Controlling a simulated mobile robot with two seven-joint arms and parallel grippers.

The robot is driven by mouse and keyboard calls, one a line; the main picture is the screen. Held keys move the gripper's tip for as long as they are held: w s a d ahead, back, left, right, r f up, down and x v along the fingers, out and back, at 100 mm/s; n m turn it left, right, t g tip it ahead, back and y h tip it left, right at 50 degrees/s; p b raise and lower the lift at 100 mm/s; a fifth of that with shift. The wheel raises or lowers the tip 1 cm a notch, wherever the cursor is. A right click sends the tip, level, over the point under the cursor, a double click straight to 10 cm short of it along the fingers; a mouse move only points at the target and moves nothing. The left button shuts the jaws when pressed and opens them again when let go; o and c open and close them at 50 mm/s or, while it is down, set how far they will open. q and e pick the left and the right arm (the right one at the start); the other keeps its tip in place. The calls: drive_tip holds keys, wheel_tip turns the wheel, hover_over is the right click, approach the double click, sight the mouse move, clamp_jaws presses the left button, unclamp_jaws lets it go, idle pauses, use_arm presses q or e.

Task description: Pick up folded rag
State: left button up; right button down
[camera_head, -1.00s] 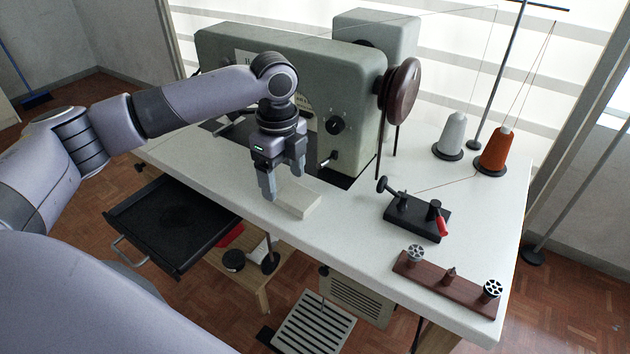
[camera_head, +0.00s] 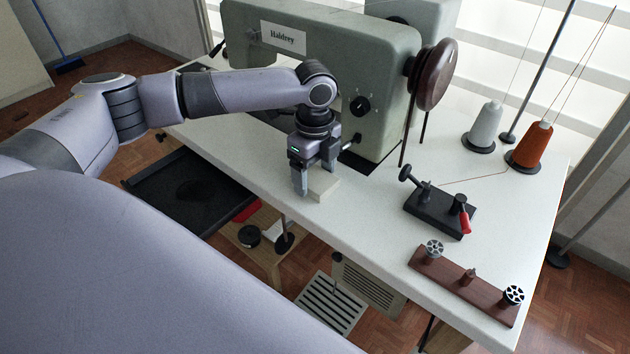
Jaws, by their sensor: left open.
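The folded rag (camera_head: 324,189) is a small cream-coloured flat block on the white table top, near its front edge and in front of the sewing machine. My left gripper (camera_head: 315,178) points down over the rag with its fingers apart. One finger is at the rag's left end and the other is behind it. The fingers hide part of the rag, and I cannot tell whether they touch it. My right gripper is not in view.
The green sewing machine (camera_head: 290,70) stands close behind the gripper. A black thread winder (camera_head: 437,208), a wooden bobbin rack (camera_head: 465,285) and white (camera_head: 483,125) and orange (camera_head: 532,145) thread cones are to the right. An open black drawer (camera_head: 190,190) is at the left.

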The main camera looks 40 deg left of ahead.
sight(315, 177)
use_arm(q)
drive_tip(key=c, duration=0.7)
drive_tip(key=shift+r, duration=0.1)
drive_tip(key=shift+r, duration=0.2)
wheel_tip(315, 177, up, 20)
drive_tip(key=shift+f+p, duration=0.25)
drive_tip(key=shift+p, duration=0.9)
